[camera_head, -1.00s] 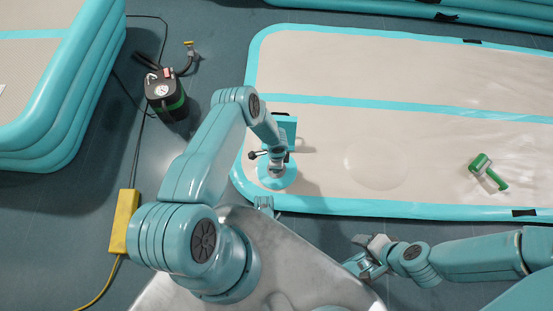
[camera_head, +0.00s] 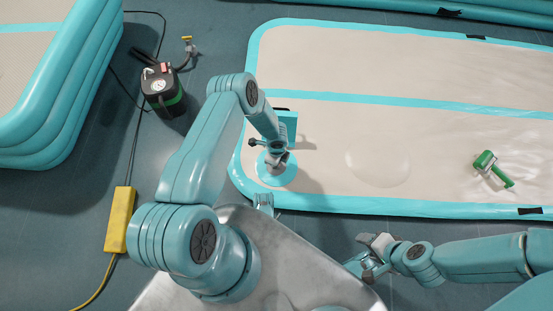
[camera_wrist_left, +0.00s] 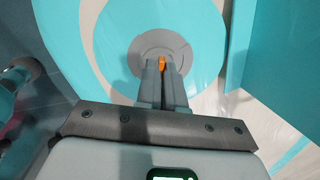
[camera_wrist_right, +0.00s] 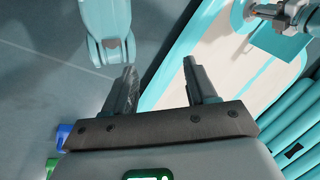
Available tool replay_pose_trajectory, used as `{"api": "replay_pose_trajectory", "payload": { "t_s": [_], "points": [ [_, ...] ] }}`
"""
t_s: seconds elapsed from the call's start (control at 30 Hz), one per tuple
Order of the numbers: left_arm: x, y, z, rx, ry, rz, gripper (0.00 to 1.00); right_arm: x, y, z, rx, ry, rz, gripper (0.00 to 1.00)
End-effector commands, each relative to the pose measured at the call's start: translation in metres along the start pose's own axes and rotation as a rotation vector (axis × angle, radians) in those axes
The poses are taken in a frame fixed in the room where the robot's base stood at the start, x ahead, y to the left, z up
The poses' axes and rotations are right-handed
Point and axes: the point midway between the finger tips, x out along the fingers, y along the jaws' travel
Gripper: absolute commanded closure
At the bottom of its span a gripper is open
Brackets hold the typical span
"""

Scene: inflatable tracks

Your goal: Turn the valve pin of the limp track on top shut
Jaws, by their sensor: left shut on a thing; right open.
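The limp track (camera_head: 330,70) is a beige mat with a teal border, lying flat with a wrinkled surface. On its near left corner is a round teal patch (camera_head: 263,172). In the left wrist view the patch (camera_wrist_left: 112,40) carries a grey valve disc (camera_wrist_left: 143,48) with an orange valve pin (camera_wrist_left: 162,63) at its middle. My left gripper (camera_wrist_left: 161,68) reaches down over the disc, shut on the pin, which is mostly hidden between its fingers. My right gripper (camera_head: 366,262) is open and empty off the track's near edge. It also shows in the right wrist view (camera_wrist_right: 160,72).
A green-handled tool (camera_head: 493,168) lies on the track's right part. A teal upright piece (camera_head: 288,125) stands close beside my left gripper. A black pump (camera_head: 162,90), a yellow box (camera_head: 119,220) with cable and a thick stacked track (camera_head: 50,110) are at left.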

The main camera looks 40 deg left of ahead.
Motion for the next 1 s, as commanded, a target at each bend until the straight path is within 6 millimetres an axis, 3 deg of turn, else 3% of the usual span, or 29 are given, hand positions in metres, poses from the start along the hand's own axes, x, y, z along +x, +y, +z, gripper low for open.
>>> {"api": "replay_pose_trajectory", "payload": {
  "t_s": [0.07, 0.1, 0.13, 0.17, 0.53, 0.67, 1.0],
  "points": [
    [0.000, 0.000, 0.001, -0.002, -0.001, 0.000, 1.00, 0.000, 0.000, 0.000, 0.000, 0.000, 0.000, 0.43],
    [0.000, 0.000, 0.001, -0.002, -0.001, 0.000, 0.79, 0.000, 0.000, 0.000, 0.000, 0.000, 0.000, 0.43],
    [0.000, 0.000, 0.001, -0.002, -0.001, 0.000, 0.70, 0.000, 0.000, 0.000, 0.000, 0.000, 0.000, 0.43],
    [0.000, 0.000, 0.001, -0.003, -0.001, 0.000, 0.67, 0.000, 0.000, 0.000, 0.000, 0.000, 0.000, 0.43],
    [-0.009, 0.000, 0.000, -0.003, 0.000, 0.000, 0.67, -0.005, -0.002, 0.001, -0.001, -0.003, 0.000, 0.43],
    [-0.036, -0.001, 0.000, -0.001, -0.001, -0.001, 0.67, -0.018, -0.008, 0.005, -0.005, -0.014, -0.001, 0.43],
    [-0.125, -0.001, 0.001, -0.003, -0.001, -0.002, 0.67, -0.047, -0.024, 0.013, -0.028, -0.038, -0.003, 0.43]
  ]
}}
